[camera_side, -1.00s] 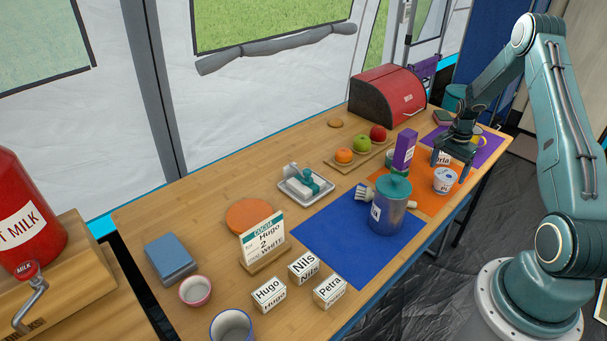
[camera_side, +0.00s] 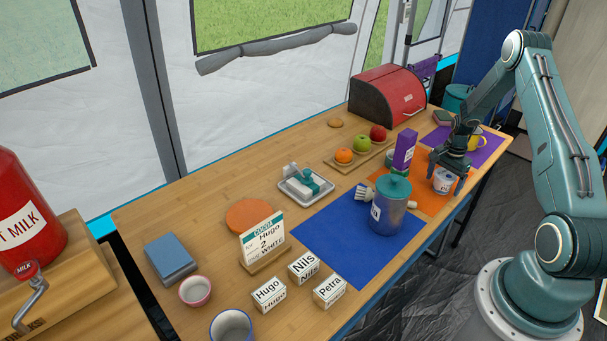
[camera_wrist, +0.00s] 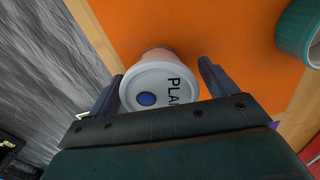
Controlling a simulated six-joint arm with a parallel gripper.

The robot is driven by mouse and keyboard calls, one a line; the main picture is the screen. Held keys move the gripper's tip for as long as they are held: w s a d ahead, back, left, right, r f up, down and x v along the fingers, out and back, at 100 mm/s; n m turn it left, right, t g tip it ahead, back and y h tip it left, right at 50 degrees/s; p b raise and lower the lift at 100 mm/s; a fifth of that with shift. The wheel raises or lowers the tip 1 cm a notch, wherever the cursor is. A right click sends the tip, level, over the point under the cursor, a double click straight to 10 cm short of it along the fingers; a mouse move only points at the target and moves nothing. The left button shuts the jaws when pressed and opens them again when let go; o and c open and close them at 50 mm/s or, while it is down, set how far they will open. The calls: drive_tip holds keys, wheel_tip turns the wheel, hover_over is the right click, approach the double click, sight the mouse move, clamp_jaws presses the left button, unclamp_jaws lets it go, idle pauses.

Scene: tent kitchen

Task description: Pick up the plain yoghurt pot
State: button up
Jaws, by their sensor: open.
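The plain yoghurt pot (camera_side: 443,182) is white with a blue mark and stands upright on the orange mat (camera_side: 418,195). In the wrist view the pot's lid (camera_wrist: 158,84) shows the letters "PLA" and a blue dot. My gripper (camera_side: 452,174) is right above and around the pot in the side view, and its fingers partly hide the pot. In the wrist view my gripper (camera_wrist: 156,82) is open, with one finger at the pot's left and the other at its right. A gap shows between the right finger and the pot; the left finger is very near the pot.
A purple carton (camera_side: 404,149) and a blue-grey canister with a teal lid (camera_side: 390,208) stand to the left of the pot. A teal round container (camera_wrist: 299,34) is at the upper right in the wrist view. A yellow mug (camera_side: 475,141) stands on the purple mat behind.

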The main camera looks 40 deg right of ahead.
sight(446, 174)
drive_tip(key=c, duration=1)
drive_tip(key=shift+r, duration=0.2)
wheel_tip(446, 174, up, 20)
drive_tip(key=shift+f, duration=0.15)
idle(0.4)
